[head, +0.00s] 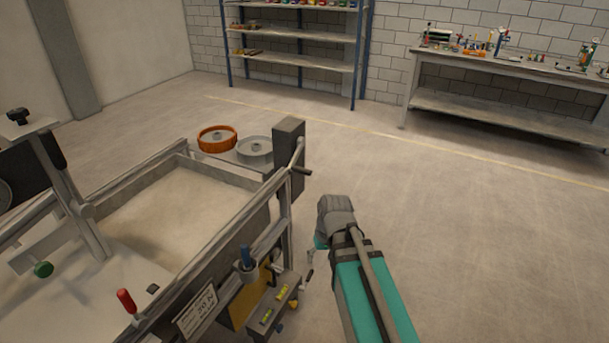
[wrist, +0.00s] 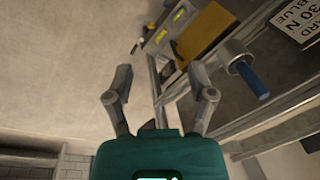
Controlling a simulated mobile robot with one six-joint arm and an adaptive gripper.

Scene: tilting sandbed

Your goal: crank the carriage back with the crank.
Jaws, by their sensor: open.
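What looks like the carriage (head: 78,195), a grey upright frame with a black-gripped lever, stands across the left part of the bed. My gripper (head: 312,262) is low beside the bed's right side, below and apart from that crank; its fingers are small and unclear there. In the wrist view my gripper (wrist: 160,78) is open, with nothing between its fingers. I cannot make out the crank in that view.
A blue handle (head: 246,256) stands in a holder on the bed's side, near a yellow plate and a box with green levels (head: 281,293). A red handle (head: 125,300) is at the near left. Orange and grey wheels lie behind the bed. The floor to the right is clear.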

